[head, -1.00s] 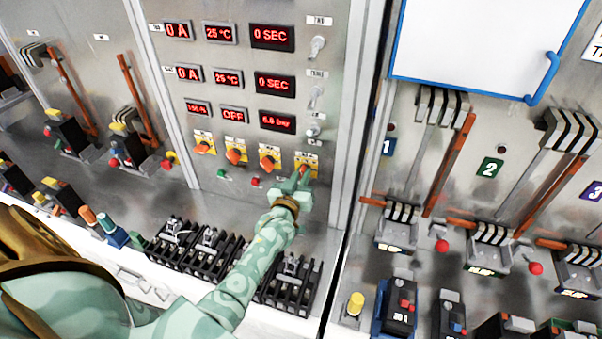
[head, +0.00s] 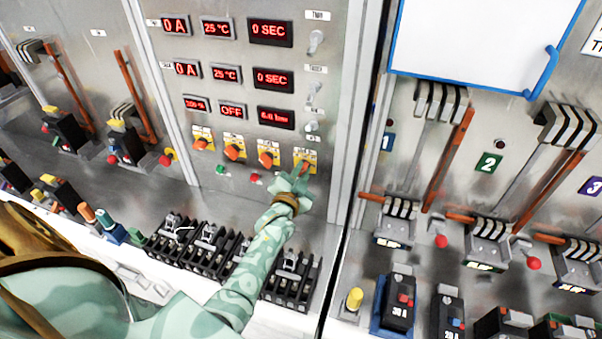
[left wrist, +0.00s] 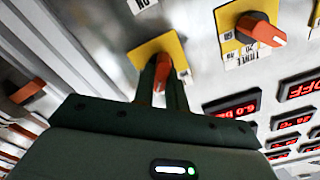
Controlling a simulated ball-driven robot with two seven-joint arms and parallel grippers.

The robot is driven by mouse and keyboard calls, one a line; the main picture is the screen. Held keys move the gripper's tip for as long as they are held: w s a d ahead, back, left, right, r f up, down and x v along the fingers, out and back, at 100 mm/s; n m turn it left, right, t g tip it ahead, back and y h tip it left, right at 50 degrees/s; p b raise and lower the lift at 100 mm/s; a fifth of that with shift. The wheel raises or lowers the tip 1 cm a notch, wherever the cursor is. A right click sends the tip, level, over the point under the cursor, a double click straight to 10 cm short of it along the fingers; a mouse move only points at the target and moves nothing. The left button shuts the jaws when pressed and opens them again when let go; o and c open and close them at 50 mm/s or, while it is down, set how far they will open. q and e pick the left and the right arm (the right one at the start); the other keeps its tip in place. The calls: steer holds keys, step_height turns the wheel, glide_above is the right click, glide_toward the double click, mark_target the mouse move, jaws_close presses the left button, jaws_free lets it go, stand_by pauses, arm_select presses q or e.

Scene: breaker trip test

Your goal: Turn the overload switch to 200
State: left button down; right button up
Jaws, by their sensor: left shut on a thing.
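A row of orange rotary switches on yellow plates runs along the bottom of the central panel. My left gripper (head: 297,180) is at the rightmost one (head: 304,165). In the left wrist view its two dark fingers (left wrist: 163,92) are shut on this orange knob (left wrist: 163,68), one on each side, in front of its yellow plate. The fingers partly hide the knob. The small lettering is too blurred to tell which switch is the overload one. The lower left red display (head: 196,104) seems to read 200 %. My right gripper is not in view.
The neighbouring orange knob (head: 266,159) is close on the left. Small push buttons (head: 255,179) sit below the row, and toggle switches (head: 313,127) above right. Levers (head: 448,160) fill the right panel.

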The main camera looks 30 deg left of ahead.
arm_select(q)
steer(key=shift+f+m, duration=0.15)
steer(key=shift+m, duration=0.55)
steer(key=c, duration=1.4)
jaws_free()
steer(key=shift+c, duration=0.2)
